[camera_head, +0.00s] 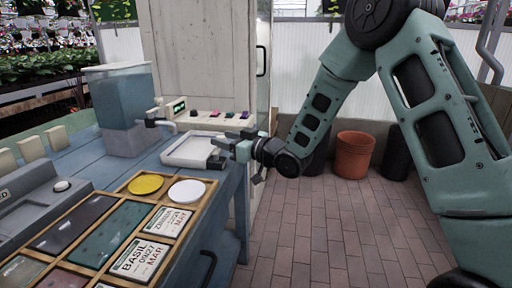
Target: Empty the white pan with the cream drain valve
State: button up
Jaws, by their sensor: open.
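The white pan (190,151) is a shallow square tray on the blue bench, below the tap of a water tank. Whether it holds water I cannot tell. My gripper (231,146) is open at the pan's right edge, reaching in from the right. Its fingers overlap the pan's right rim in the picture; whether they touch it I cannot tell. The cream drain valve cannot be made out; the gripper covers that side of the pan.
A water tank (118,97) with a tap (154,118) stands behind left. A wooden divided tray (113,188) holds a yellow disc (146,184), a white disc (187,191) and seed labels. Several coloured buttons line the panel behind.

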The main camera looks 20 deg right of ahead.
jog(key=v, duration=1.5)
jog(key=shift+s, duration=0.1)
